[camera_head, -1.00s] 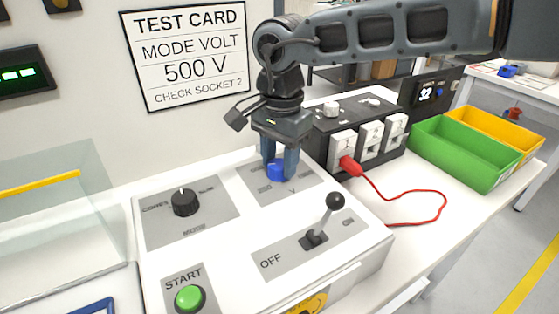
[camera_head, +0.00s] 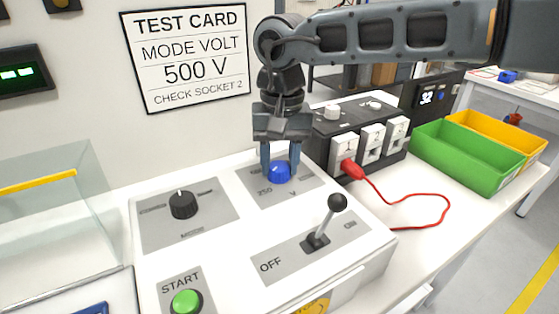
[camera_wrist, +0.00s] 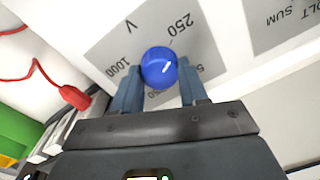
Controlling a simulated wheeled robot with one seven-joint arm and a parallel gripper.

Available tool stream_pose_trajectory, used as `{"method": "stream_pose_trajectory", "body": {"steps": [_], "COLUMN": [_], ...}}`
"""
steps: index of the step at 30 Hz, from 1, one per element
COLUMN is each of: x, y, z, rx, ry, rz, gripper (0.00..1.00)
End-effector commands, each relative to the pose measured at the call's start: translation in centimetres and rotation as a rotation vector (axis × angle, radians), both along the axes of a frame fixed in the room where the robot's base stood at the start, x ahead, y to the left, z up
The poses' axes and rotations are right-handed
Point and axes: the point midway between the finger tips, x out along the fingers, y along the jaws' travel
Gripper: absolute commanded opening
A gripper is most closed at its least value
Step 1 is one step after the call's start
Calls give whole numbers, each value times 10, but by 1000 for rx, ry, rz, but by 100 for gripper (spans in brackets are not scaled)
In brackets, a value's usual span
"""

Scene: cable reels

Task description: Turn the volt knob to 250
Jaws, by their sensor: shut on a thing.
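The blue volt knob (camera_head: 279,172) sits on a grey plate at the back right of the white panel. It also shows in the wrist view (camera_wrist: 159,67). Its white mark points up and right in the wrist view, about toward the "250" label (camera_wrist: 180,25). The "1000" label (camera_wrist: 120,66) lies to its left, and the label at lower right is partly hidden by a finger. My gripper (camera_head: 280,165) points down with one finger on each side of the knob, shut on it. It also shows in the wrist view (camera_wrist: 160,75).
A black mode knob (camera_head: 183,205) is left of the volt knob, and a lever (camera_head: 325,222) by "OFF" stands in front. A green start button (camera_head: 187,302) is at front left. A socket box (camera_head: 345,135) with a red cable stands behind right. The wall card (camera_head: 188,58) reads 500 V.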

Motion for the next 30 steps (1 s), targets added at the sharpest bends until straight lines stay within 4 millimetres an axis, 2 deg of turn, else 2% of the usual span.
{"method": "stream_pose_trajectory", "body": {"steps": [19, 20, 27, 30], "x": [1, 1, 0, 0], "y": [0, 0, 0, 0], "z": [1, 1, 1, 0], "rx": [1, 1, 0, 0], "ry": [-2, -2, -1, -1], "rz": [52, 52, 51, 51], "gripper": [13, 45, 68, 68]}}
